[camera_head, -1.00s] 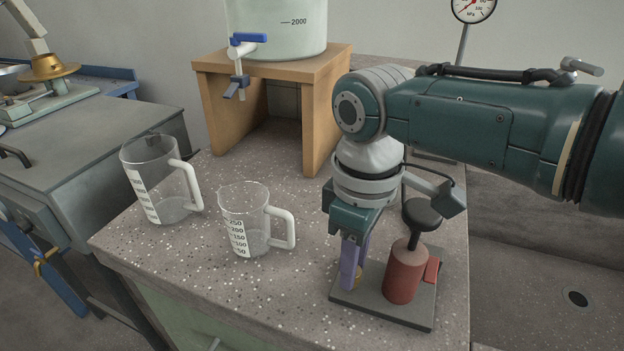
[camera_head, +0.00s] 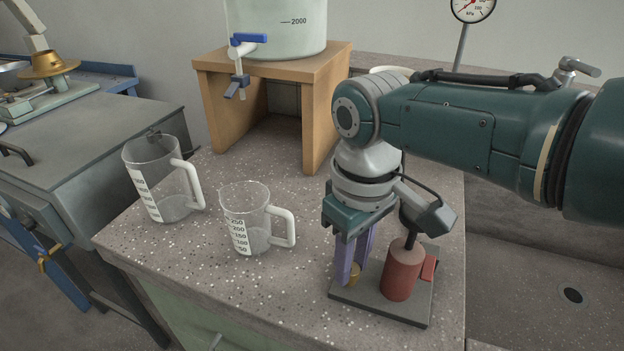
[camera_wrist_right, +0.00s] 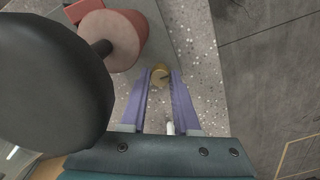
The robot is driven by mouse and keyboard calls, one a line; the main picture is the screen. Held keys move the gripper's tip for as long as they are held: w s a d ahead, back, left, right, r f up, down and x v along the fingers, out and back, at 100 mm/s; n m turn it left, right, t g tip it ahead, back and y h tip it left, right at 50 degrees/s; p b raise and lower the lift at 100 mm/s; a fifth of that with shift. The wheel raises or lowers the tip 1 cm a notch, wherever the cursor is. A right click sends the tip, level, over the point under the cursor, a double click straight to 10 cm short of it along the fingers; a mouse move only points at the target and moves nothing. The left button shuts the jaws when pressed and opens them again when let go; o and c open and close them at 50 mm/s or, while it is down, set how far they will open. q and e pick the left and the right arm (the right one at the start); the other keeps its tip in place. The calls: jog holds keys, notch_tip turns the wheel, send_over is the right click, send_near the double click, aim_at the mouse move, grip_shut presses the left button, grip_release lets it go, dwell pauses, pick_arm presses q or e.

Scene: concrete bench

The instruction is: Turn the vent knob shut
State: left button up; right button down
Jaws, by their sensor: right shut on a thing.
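The vent knob (camera_head: 355,271) is a small brass knob low on the dark base plate (camera_head: 385,307) of a hand pump. The wrist view shows its round top with a dark line across it (camera_wrist_right: 160,76). My right gripper (camera_head: 348,272) points down and is shut on the knob, one purple finger on each side. The pump's red cylinder (camera_head: 401,275) stands upright just right of the fingers. Its black round handle (camera_wrist_right: 50,85) fills the left of the wrist view. In the head view my wrist hides most of that handle. My left gripper is not in view.
Two clear measuring jugs, a larger (camera_head: 162,180) and a smaller (camera_head: 247,220), stand left of my gripper. A wooden stand (camera_head: 320,110) with a tapped tank (camera_head: 285,25) is behind. A gauge (camera_head: 473,8) stands at the back. The bench front edge is close.

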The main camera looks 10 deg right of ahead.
jog(key=c, duration=0.6)
grip_release()
jog(key=shift+c, duration=0.2)
notch_tip(320, 180, up, 10)
jog(key=p, duration=0.5)
